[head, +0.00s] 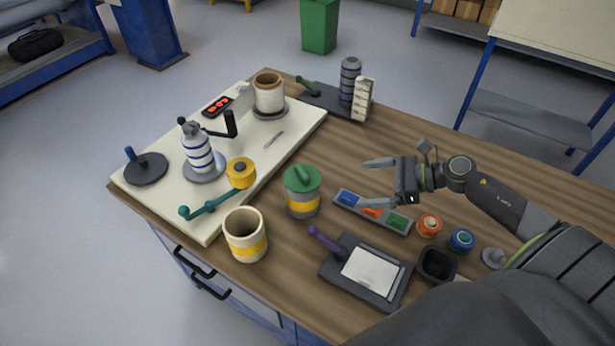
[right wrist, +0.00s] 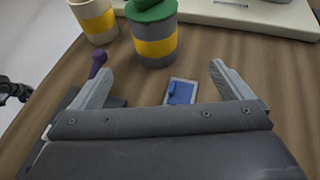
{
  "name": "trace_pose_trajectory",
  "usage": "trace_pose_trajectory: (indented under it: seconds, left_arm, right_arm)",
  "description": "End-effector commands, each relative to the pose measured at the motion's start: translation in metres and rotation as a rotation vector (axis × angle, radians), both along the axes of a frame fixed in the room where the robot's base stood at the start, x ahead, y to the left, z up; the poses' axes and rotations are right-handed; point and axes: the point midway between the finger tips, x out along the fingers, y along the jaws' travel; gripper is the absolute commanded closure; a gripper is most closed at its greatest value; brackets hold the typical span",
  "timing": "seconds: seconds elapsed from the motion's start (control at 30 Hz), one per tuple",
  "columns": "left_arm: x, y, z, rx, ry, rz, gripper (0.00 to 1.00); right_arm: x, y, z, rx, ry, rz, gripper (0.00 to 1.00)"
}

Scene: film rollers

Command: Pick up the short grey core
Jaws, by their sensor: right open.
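A short grey cylinder (head: 301,208) with a yellow band and a green lid stands upright on the wooden table. It also shows in the right wrist view (right wrist: 157,58), beyond my fingers. A small grey knob-like piece (head: 494,257) lies at the right of the table; I cannot tell which of these is the named core. My right gripper (head: 372,183) is open and empty, above the table to the right of the banded cylinder and apart from it. Its two fingers also show in the right wrist view (right wrist: 160,75).
A parts tray (head: 345,209) lies below my right gripper. A dark plate (head: 338,272) with a purple handle, a cream cup (head: 245,240) and a black cup (head: 437,266) stand nearer.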

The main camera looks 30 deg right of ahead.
Motion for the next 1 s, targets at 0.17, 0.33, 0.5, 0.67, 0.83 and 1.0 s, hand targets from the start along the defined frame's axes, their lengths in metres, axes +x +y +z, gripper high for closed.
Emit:
trace_pose_trajectory:
  seconds: [0.17, 0.33, 0.5, 0.67, 0.83, 1.0]
  left_arm:
    - [-0.011, 0.006, -0.006, 0.006, 0.016, 0.001, 1.00]
    - [-0.016, 0.008, -0.005, 0.010, 0.025, 0.001, 1.00]
    - [-0.013, 0.008, -0.005, 0.009, 0.019, 0.001, 1.00]
    - [-0.006, 0.006, -0.004, 0.007, 0.009, 0.000, 1.00]
    - [-0.004, 0.004, -0.004, 0.005, 0.006, 0.000, 1.00]
    - [-0.004, 0.003, 0.000, 0.004, 0.006, 0.000, 1.00]
  right_arm:
    - [0.015, 0.018, -0.010, 0.006, -0.005, 0.000, 0.01]
    - [0.034, 0.040, -0.020, 0.007, -0.004, -0.002, 0.01]
    - [0.052, 0.061, -0.031, 0.007, -0.002, -0.001, 0.01]
    - [0.065, 0.077, -0.041, 0.004, -0.001, -0.001, 0.01]
    - [0.072, 0.085, -0.045, 0.002, -0.001, 0.000, 0.01]
    - [0.079, 0.098, -0.049, 0.005, 0.000, 0.000, 0.01]
